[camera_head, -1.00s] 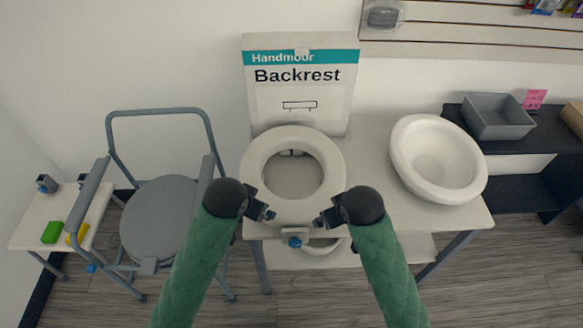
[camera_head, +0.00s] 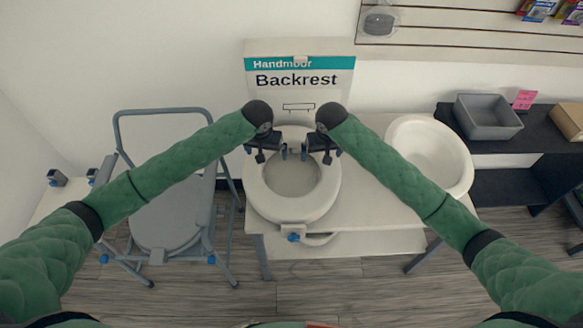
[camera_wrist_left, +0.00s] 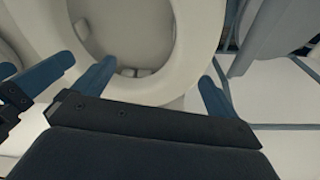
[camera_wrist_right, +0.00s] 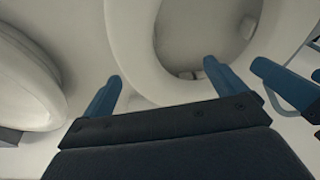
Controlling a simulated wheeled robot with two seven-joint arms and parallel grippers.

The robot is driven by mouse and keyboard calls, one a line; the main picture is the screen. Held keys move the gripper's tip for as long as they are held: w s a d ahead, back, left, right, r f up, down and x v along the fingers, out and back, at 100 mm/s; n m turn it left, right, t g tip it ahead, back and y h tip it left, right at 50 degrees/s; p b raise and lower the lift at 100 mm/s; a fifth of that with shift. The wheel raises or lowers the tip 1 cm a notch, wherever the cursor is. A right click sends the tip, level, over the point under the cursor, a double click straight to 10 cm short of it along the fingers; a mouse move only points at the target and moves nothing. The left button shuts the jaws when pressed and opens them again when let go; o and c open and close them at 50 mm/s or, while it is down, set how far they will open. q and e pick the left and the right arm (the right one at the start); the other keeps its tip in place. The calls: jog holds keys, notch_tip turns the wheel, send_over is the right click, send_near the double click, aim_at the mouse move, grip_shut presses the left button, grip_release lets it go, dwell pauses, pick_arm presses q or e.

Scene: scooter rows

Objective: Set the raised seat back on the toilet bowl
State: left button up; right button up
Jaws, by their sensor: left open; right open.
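A white ring-shaped raised seat (camera_head: 255,193) with a blue-knobbed front bracket lies at the table's left end; it also shows in the left wrist view (camera_wrist_left: 150,92) and the right wrist view (camera_wrist_right: 165,92). A curved white part, possibly the toilet bowl (camera_head: 321,240), shows below its front; most of it is hidden. My left gripper (camera_head: 271,154) is open at the seat's back left. My right gripper (camera_head: 316,154) is open at its back right. In each wrist view the rim lies between the fingers; I cannot tell whether they touch it.
A second white bowl-shaped piece (camera_head: 458,171) lies on the table to the right. A Backrest box (camera_head: 299,95) stands close behind the seat. A grey commode chair (camera_head: 172,220) is at the left. A grey bin (camera_head: 486,129) sits on a dark shelf at the right.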

aim_at(253, 166)
pick_arm(q)
jog(key=a+f+n, duration=0.1)
jog(key=a, duration=0.1)
jog(key=a+f+n+g, duration=0.1)
jog(key=f+n, duration=0.1)
jog(key=w+a+f+n+g, duration=0.1)
jog(key=a, duration=0.1)
jog(key=shift+a+f+n+y+p, duration=0.3)
jog(key=shift+f+p, duration=0.05)
jog(key=shift+p, duration=0.05)
pick_arm(e)
jog(key=d+f+m+g, duration=0.1)
jog(key=d+f, duration=0.1)
jog(key=w+d+f+m+g, duration=0.1)
jog(key=f+m, duration=0.1)
jog(key=shift+w+d+m+h, duration=0.1)
jog(key=shift+d+m+h, duration=0.2)
jog(key=shift+d, duration=0.05)
pick_arm(q)
jog(key=shift+s, duration=0.1)
jog(key=shift+f, duration=3.85)
pick_arm(e)
jog(key=shift+f, duration=3.85)
pick_arm(q)
jog(key=c, duration=1.8)
pick_arm(e)
jog(key=c, duration=1.8)
